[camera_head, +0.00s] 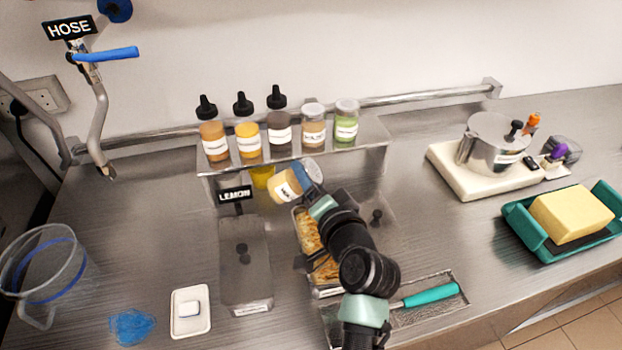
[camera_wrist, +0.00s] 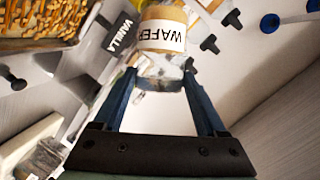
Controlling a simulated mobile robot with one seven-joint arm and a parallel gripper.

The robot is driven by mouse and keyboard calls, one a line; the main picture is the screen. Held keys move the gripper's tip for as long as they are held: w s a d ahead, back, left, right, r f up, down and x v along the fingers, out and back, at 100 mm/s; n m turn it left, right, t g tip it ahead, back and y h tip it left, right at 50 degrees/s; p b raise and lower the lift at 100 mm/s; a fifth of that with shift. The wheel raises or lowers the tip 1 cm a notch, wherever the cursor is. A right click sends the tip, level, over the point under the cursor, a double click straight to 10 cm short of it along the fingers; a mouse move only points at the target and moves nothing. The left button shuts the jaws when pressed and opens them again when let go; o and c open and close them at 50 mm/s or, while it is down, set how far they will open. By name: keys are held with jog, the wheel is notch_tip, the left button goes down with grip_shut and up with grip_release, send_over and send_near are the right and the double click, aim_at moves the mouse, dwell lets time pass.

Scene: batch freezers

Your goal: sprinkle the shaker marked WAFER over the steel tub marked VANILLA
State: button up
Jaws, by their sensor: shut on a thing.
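The WAFER shaker (camera_head: 284,187) is held in my gripper (camera_head: 306,180), tilted well off upright, just in front of the bottle shelf. In the wrist view its WAFER label (camera_wrist: 162,35) reads upside down, and the shaker sits between the two blue fingers of my gripper (camera_wrist: 160,78). The steel tub (camera_head: 320,291), with golden-brown strewn contents, lies below and in front of the shaker, partly hidden by my arm. In the wrist view a VANILLA sign (camera_wrist: 119,35) stands beside such contents at upper left. I cannot tell whether any crumbs are falling.
A lidded tub (camera_head: 245,265) stands left, behind it the LEMON sign (camera_head: 235,193). The shelf (camera_head: 372,143) holds several bottles and shakers. A tray with a teal-handled tool (camera_head: 430,296) is at front right. A clear pitcher (camera_head: 45,270) stands far left. A teal tray (camera_head: 525,232) is at right.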

aim_at(308, 164)
jog(key=shift+r+n+h+p, duration=0.3)
jog(key=shift+r+n+p, duration=0.25)
jog(key=shift+p, duration=0.35)
jog(key=shift+r+n+g+h+p, duration=0.3)
jog(key=shift+r+n+h+p, duration=0.45)
jog(key=shift+n+p, duration=0.55)
jog(key=shift+r+n+h+p, duration=0.25)
jog(key=shift+r+p, duration=0.05)
jog(key=shift+p, duration=0.45)
jog(key=shift+r+n+h+p, duration=0.6)
jog(key=shift+n+h+p, duration=0.3)
jog(key=shift+n+p, duration=0.35)
jog(key=shift+r+n+h, duration=0.1)
jog(key=shift+n+h, duration=0.2)
jog(key=shift+n, duration=0.15)
jog(key=s+p, duration=0.5)
jog(key=s, duration=1)
jog(key=shift+d, duration=0.35)
